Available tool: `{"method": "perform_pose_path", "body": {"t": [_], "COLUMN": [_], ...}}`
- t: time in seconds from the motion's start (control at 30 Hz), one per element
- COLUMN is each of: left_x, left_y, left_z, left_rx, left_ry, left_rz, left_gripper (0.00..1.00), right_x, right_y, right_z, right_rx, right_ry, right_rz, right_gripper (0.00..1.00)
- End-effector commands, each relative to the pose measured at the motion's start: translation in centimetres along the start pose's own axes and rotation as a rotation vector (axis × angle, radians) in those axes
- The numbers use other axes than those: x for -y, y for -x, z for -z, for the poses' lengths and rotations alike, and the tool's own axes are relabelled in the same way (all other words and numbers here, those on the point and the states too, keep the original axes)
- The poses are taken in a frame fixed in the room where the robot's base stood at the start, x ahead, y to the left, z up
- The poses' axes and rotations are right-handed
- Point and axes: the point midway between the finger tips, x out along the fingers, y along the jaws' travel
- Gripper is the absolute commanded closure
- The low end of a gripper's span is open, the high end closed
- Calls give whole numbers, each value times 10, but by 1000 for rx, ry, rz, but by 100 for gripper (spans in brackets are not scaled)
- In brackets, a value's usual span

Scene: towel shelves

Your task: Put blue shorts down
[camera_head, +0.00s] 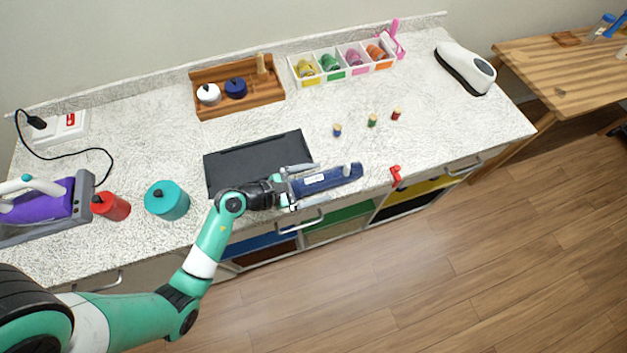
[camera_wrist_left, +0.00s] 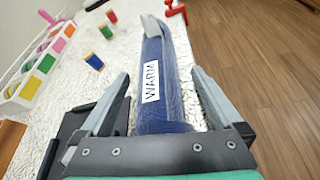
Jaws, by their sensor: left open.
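A long blue rolled item (camera_head: 338,177) with a white label and a pale grey tip lies along the counter's front edge. I cannot tell from its shape whether it is the blue shorts. In the left wrist view its label reads "WARM" (camera_wrist_left: 150,82). My left gripper (camera_head: 303,186) is open, with one finger on each side of the item's near end. In the left wrist view gaps show between the item and both fingers (camera_wrist_left: 160,88). My right gripper is not in view.
A black flat tray (camera_head: 235,162) lies just behind my left gripper. Small thread spools (camera_head: 372,120) stand behind the item, and a red clamp (camera_head: 396,177) sits at the edge to its right. A teal canister (camera_head: 165,203) stands to the left.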

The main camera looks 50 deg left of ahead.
Motion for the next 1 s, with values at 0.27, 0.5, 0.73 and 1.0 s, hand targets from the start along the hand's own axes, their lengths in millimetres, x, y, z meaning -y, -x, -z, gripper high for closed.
{"method": "perform_pose_path", "body": {"t": [0.27, 0.5, 0.73, 1.0], "left_x": [-2, -2, -2, 0], "left_y": [11, 67, 111, 122], "left_z": [-2, -3, -2, -2], "left_rx": [-1, -2, -2, 1], "left_ry": [3, 5, 3, -1], "left_rz": [-3, -7, -5, 0], "left_gripper": [0, 0, 0, 0], "right_x": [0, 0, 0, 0], "right_y": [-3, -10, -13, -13], "right_z": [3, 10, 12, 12], "right_rx": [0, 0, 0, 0], "right_ry": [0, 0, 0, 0], "right_rz": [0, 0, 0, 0], "right_gripper": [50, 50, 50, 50]}}
